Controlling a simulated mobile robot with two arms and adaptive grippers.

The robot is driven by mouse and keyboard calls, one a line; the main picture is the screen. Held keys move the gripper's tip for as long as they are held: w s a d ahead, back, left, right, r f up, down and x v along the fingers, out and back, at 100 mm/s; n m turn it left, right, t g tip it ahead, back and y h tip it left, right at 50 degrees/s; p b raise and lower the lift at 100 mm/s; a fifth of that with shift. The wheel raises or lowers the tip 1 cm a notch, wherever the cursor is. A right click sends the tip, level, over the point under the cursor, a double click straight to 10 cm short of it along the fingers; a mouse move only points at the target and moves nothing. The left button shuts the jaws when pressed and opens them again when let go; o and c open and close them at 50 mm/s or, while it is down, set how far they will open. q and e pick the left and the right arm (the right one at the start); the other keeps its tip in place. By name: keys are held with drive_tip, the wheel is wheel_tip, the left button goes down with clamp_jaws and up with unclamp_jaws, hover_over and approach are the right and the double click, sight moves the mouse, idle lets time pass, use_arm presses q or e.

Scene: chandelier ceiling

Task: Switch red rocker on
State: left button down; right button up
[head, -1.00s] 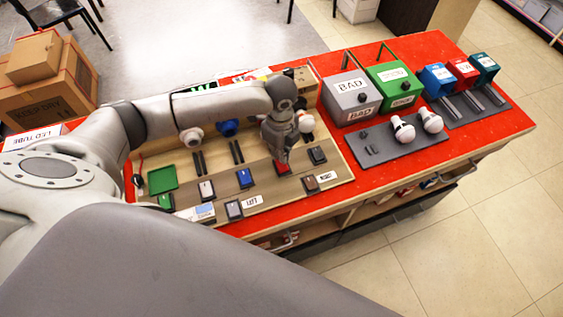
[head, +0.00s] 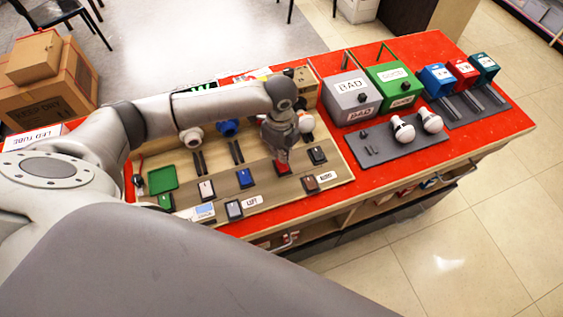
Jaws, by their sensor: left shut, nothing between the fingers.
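The red rocker (head: 282,169) sits in a dark housing on the wooden switch board (head: 340,168), between the blue rocker (head: 245,178) and a dark rocker (head: 317,155). My left gripper (head: 282,156) is shut and points down at the red rocker, with its fingertips at or just above its far end. I cannot tell whether they touch it. The gripper hides part of the board behind it. Which way the red rocker is tilted is too small to tell. My right gripper is not in view.
Near the red rocker are a brown rocker (head: 311,184) and a white rocker (head: 206,190). A green tray (head: 162,179) lies at the board's left. To the right stand a grey BAD box (head: 351,96), a green box (head: 394,84) and white bulbs (head: 403,130) on a grey plate.

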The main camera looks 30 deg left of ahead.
use_arm(q)
drive_tip(key=shift+f, duration=0.55)
idle(0.4)
drive_tip(key=shift+f+b, duration=0.5)
drive_tip(key=shift+f, duration=0.25)
drive_tip(key=shift+s, duration=0.1)
wheel_tip(320, 180, up, 2)
drive_tip(key=shift+p, duration=1.15)
wheel_tip(320, 180, up, 5)
drive_tip(key=p, duration=0.5)
drive_tip(key=shift+r+p, duration=0.1)
drive_tip(key=shift+p, duration=0.3)
